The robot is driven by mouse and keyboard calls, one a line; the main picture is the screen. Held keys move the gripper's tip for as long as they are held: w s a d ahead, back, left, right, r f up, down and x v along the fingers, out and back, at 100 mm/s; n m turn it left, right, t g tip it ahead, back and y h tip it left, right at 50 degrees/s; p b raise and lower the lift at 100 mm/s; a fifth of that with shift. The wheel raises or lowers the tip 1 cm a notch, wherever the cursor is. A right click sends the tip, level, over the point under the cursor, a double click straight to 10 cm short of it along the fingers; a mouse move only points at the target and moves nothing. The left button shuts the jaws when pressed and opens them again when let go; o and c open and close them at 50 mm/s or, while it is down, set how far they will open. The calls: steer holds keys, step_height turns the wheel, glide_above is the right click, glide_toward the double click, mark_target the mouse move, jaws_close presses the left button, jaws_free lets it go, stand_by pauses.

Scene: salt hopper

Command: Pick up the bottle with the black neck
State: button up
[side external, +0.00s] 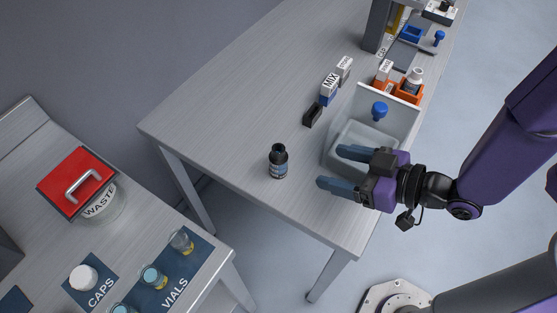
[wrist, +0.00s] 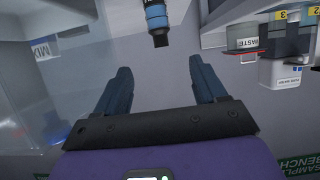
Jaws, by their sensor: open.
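The bottle with the black neck (side external: 278,163) stands upright on the grey table, near its front edge. It is dark with a blue-and-white label. In the wrist view the bottle (wrist: 156,16) shows at the top, upside down and cut off by the picture edge, its black neck pointing down. My gripper (side external: 330,168) is open and empty, to the right of the bottle and apart from it, with its fingers pointing toward it. In the wrist view my gripper (wrist: 158,75) has its fingers spread wide, with the bottle beyond the fingertips, roughly between their lines.
A clear bin (side external: 345,135) with a blue-knobbed item is behind my gripper. A black block (side external: 312,115) and a MIX box (side external: 329,90) stand farther back. Orange holders (side external: 409,92) are at the back right. A waste bin with a red lid (side external: 77,182) is on the separate left table.

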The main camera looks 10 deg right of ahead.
mark_target(284, 154)
steer(key=x, duration=1)
steer(key=shift+w+a+f, duration=0.1)
steer(key=shift+w, duration=0.05)
steer(key=shift+r+x, duration=0.1)
steer(key=shift+x, duration=1.2)
steer(key=shift+r+x, duration=0.15)
steer(key=shift+x, duration=1.2)
steer(key=shift+a, duration=0.1)
steer(key=c, duration=1.1)
